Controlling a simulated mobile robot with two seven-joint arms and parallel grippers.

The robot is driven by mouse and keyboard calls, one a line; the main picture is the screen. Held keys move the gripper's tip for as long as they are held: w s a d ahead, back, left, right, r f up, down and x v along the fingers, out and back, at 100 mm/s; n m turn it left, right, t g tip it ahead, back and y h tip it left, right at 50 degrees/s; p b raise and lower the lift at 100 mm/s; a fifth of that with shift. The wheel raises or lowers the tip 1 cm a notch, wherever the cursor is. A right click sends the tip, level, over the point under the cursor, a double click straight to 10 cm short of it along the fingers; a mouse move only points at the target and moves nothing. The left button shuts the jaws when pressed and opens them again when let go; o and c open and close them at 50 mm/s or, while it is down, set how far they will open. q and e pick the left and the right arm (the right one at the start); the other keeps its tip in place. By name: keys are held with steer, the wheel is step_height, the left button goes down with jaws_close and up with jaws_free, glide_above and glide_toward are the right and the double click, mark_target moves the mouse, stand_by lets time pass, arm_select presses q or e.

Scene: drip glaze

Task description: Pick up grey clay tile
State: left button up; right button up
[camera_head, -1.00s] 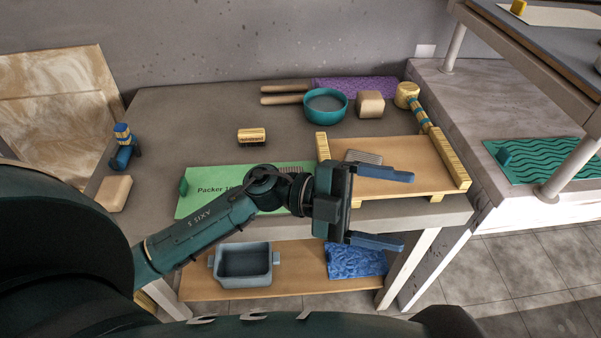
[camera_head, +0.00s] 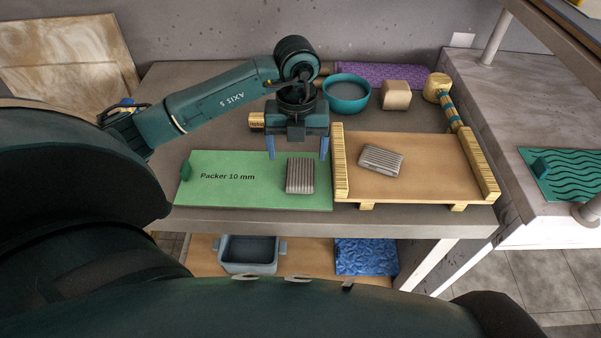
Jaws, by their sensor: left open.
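A ribbed grey clay tile (camera_head: 300,175) lies on the right part of the green board (camera_head: 235,196) marked "Packer 10 mm". A second ribbed grey tile (camera_head: 381,160) lies at an angle on the wooden board (camera_head: 430,175) to the right, between its two yellow side rails. My left gripper (camera_head: 298,156) points down with its two blue fingers apart, just behind and above the tile on the green board. It is open and empty. My right gripper does not show.
A teal bowl (camera_head: 346,94), a beige block (camera_head: 396,95), a purple mat (camera_head: 379,76) and a yellow-headed mallet (camera_head: 437,87) stand at the back. A brush (camera_head: 257,121) is partly hidden behind my gripper. A grey tub (camera_head: 249,252) and a blue textured mat (camera_head: 365,256) are on the shelf below.

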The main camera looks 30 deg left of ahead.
mark_target(300, 174)
arm_select(q)
steer(key=f, duration=0.6)
steer(key=shift+s+d+f+p, duration=0.1)
steer(key=shift+d+f+p, duration=0.2)
steer(key=shift+d, duration=0.05)
steer(key=shift+r, duration=0.1)
steer(key=c, duration=1.2)
